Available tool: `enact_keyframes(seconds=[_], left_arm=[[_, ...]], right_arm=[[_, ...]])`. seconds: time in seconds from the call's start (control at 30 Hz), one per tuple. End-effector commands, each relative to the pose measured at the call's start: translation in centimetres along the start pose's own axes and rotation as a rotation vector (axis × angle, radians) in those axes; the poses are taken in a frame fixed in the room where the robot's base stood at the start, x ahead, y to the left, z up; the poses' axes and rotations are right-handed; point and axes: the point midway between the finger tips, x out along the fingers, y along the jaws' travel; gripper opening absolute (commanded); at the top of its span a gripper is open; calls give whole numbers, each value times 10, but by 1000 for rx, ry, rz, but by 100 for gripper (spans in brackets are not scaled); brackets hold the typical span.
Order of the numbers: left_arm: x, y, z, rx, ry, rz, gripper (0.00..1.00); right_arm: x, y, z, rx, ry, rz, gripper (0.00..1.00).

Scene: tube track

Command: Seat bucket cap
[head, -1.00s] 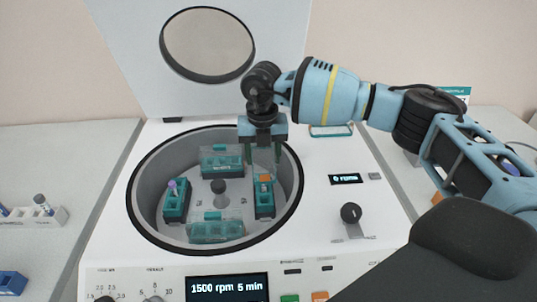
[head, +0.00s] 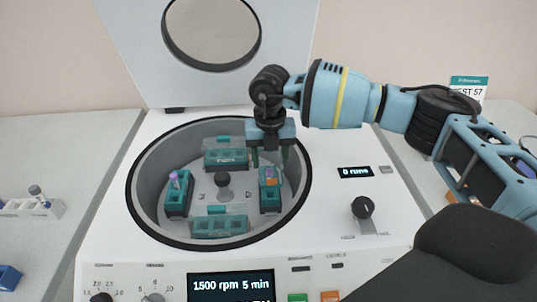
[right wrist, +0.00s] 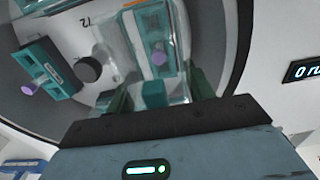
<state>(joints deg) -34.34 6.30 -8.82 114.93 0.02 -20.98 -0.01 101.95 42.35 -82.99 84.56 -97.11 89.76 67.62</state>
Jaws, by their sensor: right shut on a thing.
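The right bucket (head: 270,199), teal with orange and purple tube tops showing, stands in the rotor bowl. My right gripper (head: 269,163) is directly above it, pointing down. It is shut on a clear bucket cap (right wrist: 180,88), which shows between the fingers (right wrist: 160,98) in the right wrist view. The cap is at the bucket's top, but I cannot tell whether it touches or is seated. The left bucket (head: 177,198) holds a purple-topped tube and shows no cap. The back bucket (head: 226,158) and front bucket (head: 219,228) have clear covers. My left gripper is out of view.
The bowl rim (head: 133,205) surrounds the buckets, with a dark hub (head: 222,179) in the middle. The centrifuge lid (head: 130,45) stands open behind. A tube rack (head: 35,209) is on the left counter. A knob (head: 362,207) stands right of the bowl.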

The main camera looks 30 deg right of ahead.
Motion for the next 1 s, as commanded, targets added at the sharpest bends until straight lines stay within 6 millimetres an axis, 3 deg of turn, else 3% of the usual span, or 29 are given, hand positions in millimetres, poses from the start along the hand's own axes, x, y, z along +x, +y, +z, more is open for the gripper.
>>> enact_keyframes(seconds=[0.63, 1.0], left_arm=[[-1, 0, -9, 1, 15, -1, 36], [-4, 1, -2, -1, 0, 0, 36]], right_arm=[[0, 0, 0, 1, -2, 1, 31], [1, 0, 0, 1, -1, 0, 31]])
